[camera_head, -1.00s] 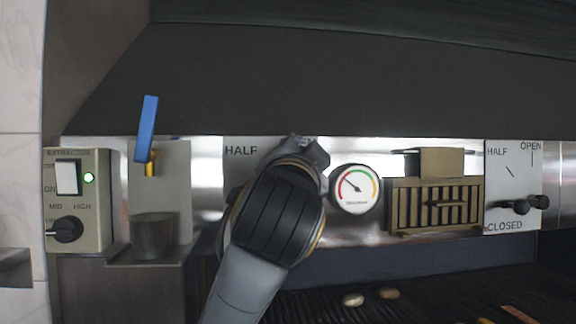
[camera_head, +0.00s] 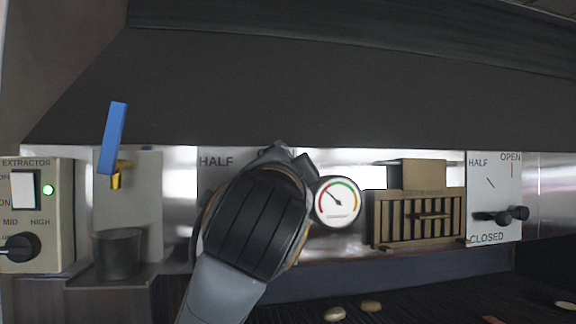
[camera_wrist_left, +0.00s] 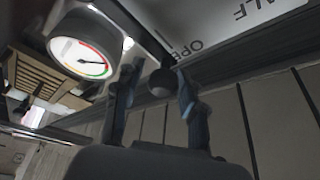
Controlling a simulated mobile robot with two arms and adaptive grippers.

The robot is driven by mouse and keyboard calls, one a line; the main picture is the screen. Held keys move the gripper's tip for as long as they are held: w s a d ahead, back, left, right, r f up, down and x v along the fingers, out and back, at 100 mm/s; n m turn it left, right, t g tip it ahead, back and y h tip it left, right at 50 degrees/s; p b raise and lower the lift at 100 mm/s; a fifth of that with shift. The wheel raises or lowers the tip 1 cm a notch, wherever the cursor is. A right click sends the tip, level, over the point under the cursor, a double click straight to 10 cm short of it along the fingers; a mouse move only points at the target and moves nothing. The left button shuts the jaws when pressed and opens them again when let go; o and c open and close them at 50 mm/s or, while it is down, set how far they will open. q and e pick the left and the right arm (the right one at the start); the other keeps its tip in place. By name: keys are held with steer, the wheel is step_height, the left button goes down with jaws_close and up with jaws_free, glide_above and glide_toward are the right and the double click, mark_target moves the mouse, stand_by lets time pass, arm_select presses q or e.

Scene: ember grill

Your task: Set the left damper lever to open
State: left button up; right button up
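The left damper plate (camera_head: 215,161) is white and marked HALF, mostly hidden behind my left arm in the head view. My left gripper (camera_head: 286,156) is at the plate's right side, beside the round gauge. In the left wrist view, the dark round knob of the left damper lever (camera_wrist_left: 162,83) sits between the spread fingers of my left gripper (camera_wrist_left: 157,80). The knob is close to the right finger; contact is unclear. The upside-down OPEN label shows just beyond the knob. The lever is hidden in the head view. My right gripper is not in view.
The gauge (camera_head: 337,202) is close to the right of my left gripper. A brass vent grille (camera_head: 415,218) and the right damper plate (camera_head: 492,190) are farther right. A blue-handled tap (camera_head: 113,138) and extractor panel (camera_head: 38,215) are at left. The dark hood overhangs above.

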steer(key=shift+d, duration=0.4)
arm_select(q)
steer(key=v, duration=1.2)
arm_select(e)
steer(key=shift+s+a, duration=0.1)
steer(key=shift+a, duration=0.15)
arm_select(q)
steer(key=shift+w, duration=0.1)
